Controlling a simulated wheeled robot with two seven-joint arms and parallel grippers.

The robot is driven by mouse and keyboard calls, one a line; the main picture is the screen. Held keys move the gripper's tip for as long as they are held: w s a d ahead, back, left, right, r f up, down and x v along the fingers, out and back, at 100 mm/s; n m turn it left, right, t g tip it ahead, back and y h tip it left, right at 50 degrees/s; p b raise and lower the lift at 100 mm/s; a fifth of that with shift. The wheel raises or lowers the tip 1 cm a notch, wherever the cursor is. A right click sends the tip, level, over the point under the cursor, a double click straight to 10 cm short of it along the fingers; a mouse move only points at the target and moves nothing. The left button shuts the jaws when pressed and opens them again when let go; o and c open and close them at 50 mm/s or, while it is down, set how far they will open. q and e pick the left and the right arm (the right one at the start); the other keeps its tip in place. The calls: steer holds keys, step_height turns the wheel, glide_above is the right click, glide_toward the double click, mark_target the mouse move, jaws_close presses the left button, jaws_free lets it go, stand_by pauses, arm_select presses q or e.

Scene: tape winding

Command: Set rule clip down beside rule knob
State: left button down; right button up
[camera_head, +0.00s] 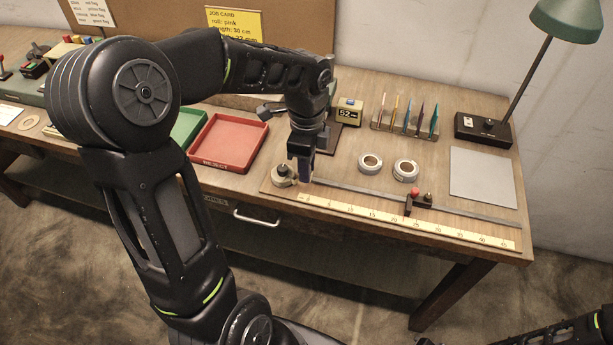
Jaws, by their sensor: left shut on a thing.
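A long yellow rule (390,223) lies along the front of the bench, next to a grey metal strip (465,212). A dark slider with a red knob (415,192) sits across the strip, with a small dark knob (428,198) just right of it. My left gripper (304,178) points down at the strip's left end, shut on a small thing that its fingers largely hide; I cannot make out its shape. A pale round piece (283,177) stands just left of the fingers. Part of my right arm shows at the bottom right; its gripper is not visible.
Two tape rolls (370,163) (405,170) lie behind the rule. A red tray (230,143) and a green tray are at left.

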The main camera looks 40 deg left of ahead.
arm_select(q)
steer(key=shift+f, duration=1.85)
steer(key=shift+f, duration=0.2)
steer(key=c, duration=1.3)
jaws_free()
steer(key=shift+r, duration=0.2)
step_height(320, 180, up, 12)
steer(key=shift+r, duration=0.1)
